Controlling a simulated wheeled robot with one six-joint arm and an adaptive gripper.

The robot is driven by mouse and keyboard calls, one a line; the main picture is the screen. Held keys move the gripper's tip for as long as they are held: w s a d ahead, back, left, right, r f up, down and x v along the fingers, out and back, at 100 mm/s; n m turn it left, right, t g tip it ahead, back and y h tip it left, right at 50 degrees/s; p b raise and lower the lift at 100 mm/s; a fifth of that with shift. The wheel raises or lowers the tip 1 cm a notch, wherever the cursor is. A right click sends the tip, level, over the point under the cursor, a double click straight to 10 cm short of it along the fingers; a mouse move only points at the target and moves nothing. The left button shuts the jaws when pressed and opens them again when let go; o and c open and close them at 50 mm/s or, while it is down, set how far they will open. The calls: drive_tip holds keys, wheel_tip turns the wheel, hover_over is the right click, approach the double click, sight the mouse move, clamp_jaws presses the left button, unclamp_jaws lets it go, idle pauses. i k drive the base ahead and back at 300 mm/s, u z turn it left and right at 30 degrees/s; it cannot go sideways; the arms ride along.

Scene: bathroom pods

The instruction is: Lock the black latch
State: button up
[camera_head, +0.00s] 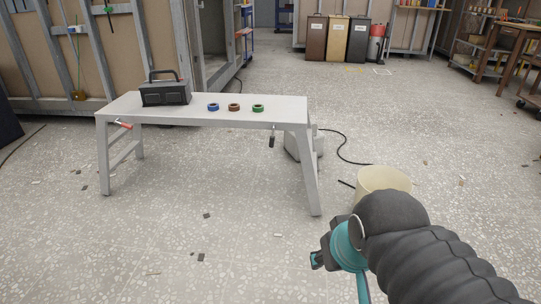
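A small dark part (272,137) hangs below the front edge of the white bench (200,117), near its right legs. It may be the black latch, but it is too small to tell whether it is locked. A part with a red handle (123,125) sits by the bench's left legs. My gripper (316,260) is at the lower right, above the floor and well apart from the bench. It is partly hidden by my dark arm, and its fingers are too small and turned to tell open from shut.
A black toolbox (166,93) and blue (213,107), brown (234,107) and green (258,108) rolls stand on the bench. A cream bucket (383,180) is behind my arm. A black cable (345,155) crosses the floor. Floor before the bench is mostly clear, with small scraps.

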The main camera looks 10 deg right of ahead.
sight(272, 140)
drive_tip(key=z, duration=0.05)
drive_tip(key=k, duration=0.45)
drive_tip(key=u, duration=0.75)
drive_tip(key=i, duration=1.7)
drive_tip(key=z, duration=0.65)
